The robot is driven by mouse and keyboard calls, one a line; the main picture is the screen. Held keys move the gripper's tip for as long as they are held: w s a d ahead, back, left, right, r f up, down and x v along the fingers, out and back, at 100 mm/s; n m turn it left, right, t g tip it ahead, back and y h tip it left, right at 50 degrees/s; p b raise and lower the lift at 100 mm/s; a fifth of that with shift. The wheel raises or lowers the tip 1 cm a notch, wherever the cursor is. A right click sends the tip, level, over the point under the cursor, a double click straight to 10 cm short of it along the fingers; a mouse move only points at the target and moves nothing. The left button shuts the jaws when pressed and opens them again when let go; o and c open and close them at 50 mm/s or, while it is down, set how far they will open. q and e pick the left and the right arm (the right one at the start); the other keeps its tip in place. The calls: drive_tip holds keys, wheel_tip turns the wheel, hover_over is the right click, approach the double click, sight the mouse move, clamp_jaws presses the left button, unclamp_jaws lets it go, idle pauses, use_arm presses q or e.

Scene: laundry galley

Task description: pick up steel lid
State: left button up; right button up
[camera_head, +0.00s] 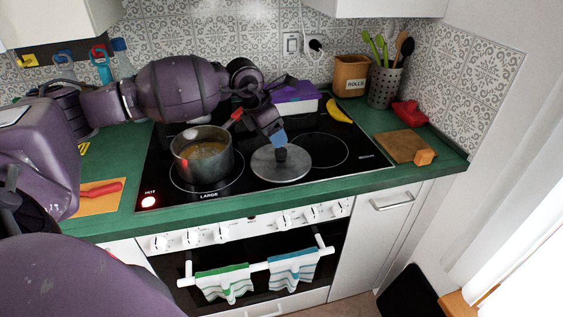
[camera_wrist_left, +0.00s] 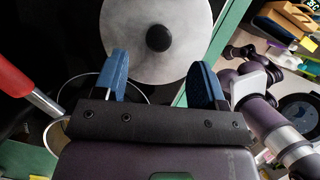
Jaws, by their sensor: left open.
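The steel lid (camera_head: 295,168) is a round grey disc with a black knob, lying flat on the black cooktop at the front, right of the pot. It also shows in the left wrist view (camera_wrist_left: 185,32), with its knob (camera_wrist_left: 158,38) at its centre. My left gripper (camera_head: 279,139) is just above and behind the knob. In the left wrist view its two blue fingers (camera_wrist_left: 158,70) are apart, with nothing between them, and the knob shows beyond the gap between the tips. My right gripper is not in view.
A steel pot (camera_head: 203,170) with yellowish contents stands left of the lid; its red handle passes near my left gripper. A purple-lidded box (camera_head: 295,101) and a banana (camera_head: 339,110) are behind. A wooden board (camera_head: 405,146) lies right. The cooktop's right part is clear.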

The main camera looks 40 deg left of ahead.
sight(282, 149)
use_arm(q)
drive_tip(key=x, duration=0.7)
drive_tip(key=shift+f, duration=0.15)
drive_tip(key=c, duration=1.1)
drive_tip(key=shift+o, duration=0.2)
